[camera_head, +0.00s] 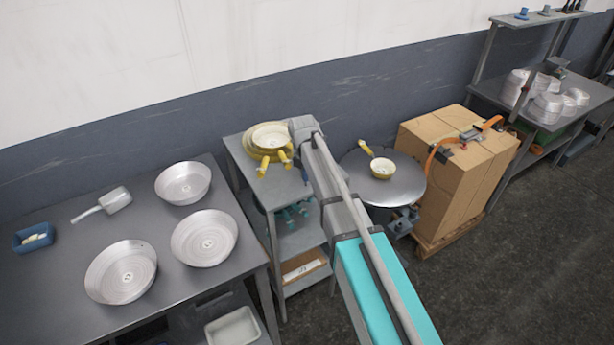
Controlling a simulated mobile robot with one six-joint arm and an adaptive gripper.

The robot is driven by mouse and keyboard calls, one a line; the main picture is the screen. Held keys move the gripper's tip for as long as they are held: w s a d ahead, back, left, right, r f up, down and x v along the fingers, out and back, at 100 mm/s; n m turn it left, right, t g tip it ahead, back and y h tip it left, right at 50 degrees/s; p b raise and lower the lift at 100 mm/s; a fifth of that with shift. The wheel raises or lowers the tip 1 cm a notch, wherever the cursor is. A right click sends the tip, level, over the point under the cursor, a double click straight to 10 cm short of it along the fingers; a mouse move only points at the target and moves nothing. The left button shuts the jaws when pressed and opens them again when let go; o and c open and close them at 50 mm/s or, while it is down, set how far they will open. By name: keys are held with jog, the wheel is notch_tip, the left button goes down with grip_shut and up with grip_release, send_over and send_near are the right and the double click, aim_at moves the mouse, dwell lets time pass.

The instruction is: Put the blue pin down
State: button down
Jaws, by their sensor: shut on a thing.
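My arm reaches from the lower right up to the small shelf unit (236,150) by the wall. Its own links cover its far end, so I cannot make out my gripper or anything in it. No blue pin shows in a grip. Several teal-blue pieces (290,212) lie on the unit's middle shelf, partly behind my arm; I cannot tell their exact shape. A small blue piece (522,13) stands on the high shelf at the far right, with a greyer one beside it.
Three round pans, one of them the front pan (122,272), a scoop (103,203) and a blue tray (34,238) are on the left table. Yellow-handled pans (270,137) sit on the shelf unit. A round table (405,185) holds a yellow pan. Stacked cartons (440,165) stand right of it.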

jog(key=shift+f, duration=0.15)
jog(key=c, duration=0.5)
grip_release()
jog(key=shift+r, duration=0.25)
notch_tip(320, 180, up, 12)
jog(key=p, duration=1.2)
jog(key=shift+s+a, duration=0.25)
jog(key=shift+s, duration=0.15)
jog(key=shift+f, duration=0.1)
